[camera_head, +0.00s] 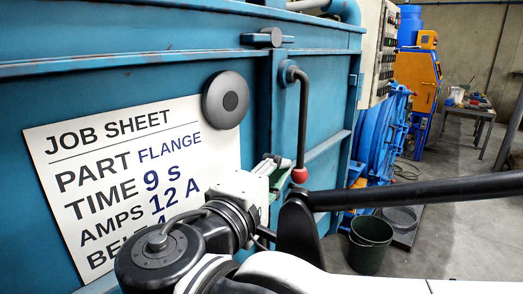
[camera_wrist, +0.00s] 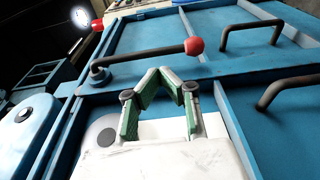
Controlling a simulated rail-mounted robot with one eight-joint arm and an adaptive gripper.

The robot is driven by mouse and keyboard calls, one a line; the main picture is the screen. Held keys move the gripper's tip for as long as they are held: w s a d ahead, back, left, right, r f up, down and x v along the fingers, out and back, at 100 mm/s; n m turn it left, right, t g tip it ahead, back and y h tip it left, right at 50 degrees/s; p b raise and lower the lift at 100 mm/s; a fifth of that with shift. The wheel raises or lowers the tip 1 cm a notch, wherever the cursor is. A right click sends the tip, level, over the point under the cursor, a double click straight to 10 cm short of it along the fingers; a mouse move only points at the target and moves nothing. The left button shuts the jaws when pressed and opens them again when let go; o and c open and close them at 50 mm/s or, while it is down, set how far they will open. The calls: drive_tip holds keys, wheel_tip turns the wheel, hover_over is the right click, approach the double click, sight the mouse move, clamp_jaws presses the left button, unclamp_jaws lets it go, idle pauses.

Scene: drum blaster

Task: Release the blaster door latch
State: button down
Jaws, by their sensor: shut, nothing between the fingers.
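The latch lever (camera_head: 303,120) is a dark bent bar on the blue blaster door (camera_head: 130,40). It hangs down from its pivot in the body camera view, with a red knob (camera_head: 299,175) at its lower end. In the wrist view the lever (camera_wrist: 145,55) runs across, from its pivot at left to the red knob (camera_wrist: 194,46). My gripper (camera_head: 272,163) is just left of the knob in the body camera view. In the wrist view my gripper's green fingertips (camera_wrist: 162,73) meet, with nothing between them, below the lever. Contact with the lever cannot be told.
A job sheet (camera_head: 120,165) is held on the door by a round grey disc (camera_head: 226,100). Two dark handles (camera_wrist: 250,28) (camera_wrist: 285,88) stick out at right in the wrist view. A control panel (camera_head: 381,50) and bucket (camera_head: 371,243) stand to the right.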

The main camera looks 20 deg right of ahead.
sight(300, 150)
drive_tip(key=shift+p+x, duration=0.55)
drive_tip(key=shift+x, duration=3.25)
drive_tip(key=shift+w+f+b, duration=0.1)
drive_tip(key=shift+b, duration=0.2)
